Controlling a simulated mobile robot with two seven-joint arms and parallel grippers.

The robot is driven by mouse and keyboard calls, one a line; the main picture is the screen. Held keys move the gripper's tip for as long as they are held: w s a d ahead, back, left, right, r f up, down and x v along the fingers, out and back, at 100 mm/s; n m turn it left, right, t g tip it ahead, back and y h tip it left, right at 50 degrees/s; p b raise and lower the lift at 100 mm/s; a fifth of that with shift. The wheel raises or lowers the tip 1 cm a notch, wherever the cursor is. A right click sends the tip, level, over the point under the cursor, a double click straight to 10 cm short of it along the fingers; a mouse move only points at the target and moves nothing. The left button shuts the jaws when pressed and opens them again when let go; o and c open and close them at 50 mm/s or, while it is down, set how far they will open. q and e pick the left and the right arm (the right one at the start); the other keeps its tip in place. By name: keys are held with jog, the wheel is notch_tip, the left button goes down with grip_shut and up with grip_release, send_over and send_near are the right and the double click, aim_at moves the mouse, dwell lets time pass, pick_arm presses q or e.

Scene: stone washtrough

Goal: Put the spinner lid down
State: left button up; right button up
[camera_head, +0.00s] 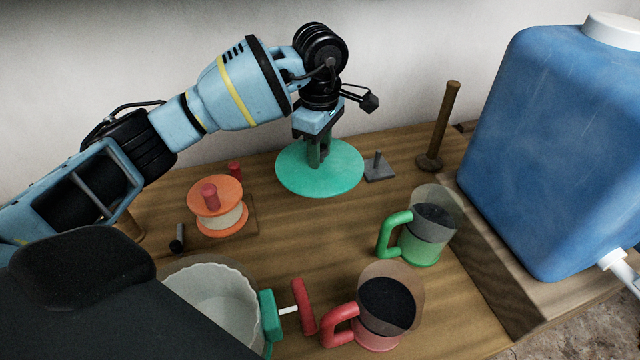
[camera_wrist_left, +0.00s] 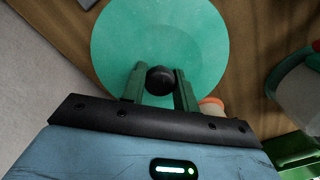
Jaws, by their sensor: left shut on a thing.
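The spinner lid is a flat teal-green disc (camera_head: 340,176) at the back of the wooden table. My left gripper (camera_head: 317,160) points down over the disc and is shut on the dark round knob at its centre. In the left wrist view the lid (camera_wrist_left: 160,40) fills the top middle, with the knob (camera_wrist_left: 160,79) between the two fingers. I cannot tell whether the lid touches the table or hangs just above it. My right gripper is not in view.
An orange spool (camera_head: 215,197) stands left of the lid, a small grey weight (camera_head: 379,170) close to its right. A wooden post (camera_head: 440,125), blue water tank (camera_head: 560,150), green mug (camera_head: 424,247), red mug (camera_head: 375,335) and pale bowl (camera_head: 215,300) stand around. The table middle is clear.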

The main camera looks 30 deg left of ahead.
pick_arm(q)
jog(key=shift+f, duration=3.95)
jog(key=shift+f, duration=0.15)
jog(key=o, duration=1)
notch_tip(320, 180, up, 12)
jog(key=shift+r, duration=0.15)
